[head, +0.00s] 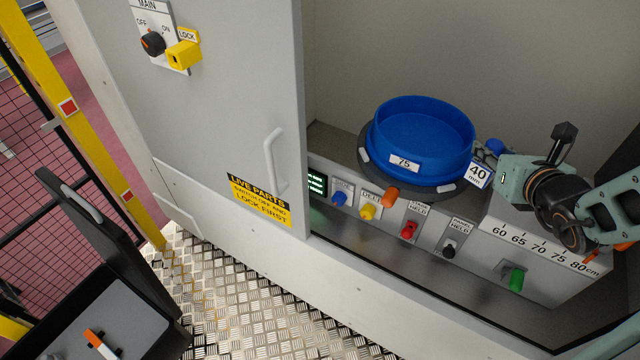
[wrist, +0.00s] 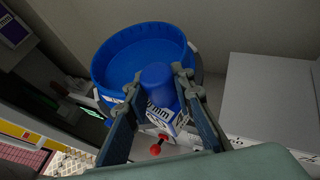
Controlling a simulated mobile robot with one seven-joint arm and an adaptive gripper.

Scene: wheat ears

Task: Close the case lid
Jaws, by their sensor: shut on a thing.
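A dark case (head: 135,312) stands open at the lower left of the head view, partly cut off by the frame. Its lid (head: 100,232) is raised and tilted, with a pale grey handle (head: 78,201) on it. An orange-and-white item (head: 100,344) lies inside. My gripper (head: 492,157) is far to the right of the case. It is shut on a small blue cylinder (wrist: 157,78) with a white "40 mm" tag (head: 478,175), beside the blue round tub. The case is not seen in the wrist view with certainty.
The blue tub (head: 420,140), labelled 75, sits in a cabinet recess above a panel of coloured knobs. A cabinet door (head: 225,120) with a handle (head: 273,160) stands between the recess and the case. Yellow-framed mesh fencing is at left. Tread-plate floor (head: 230,300) lies between.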

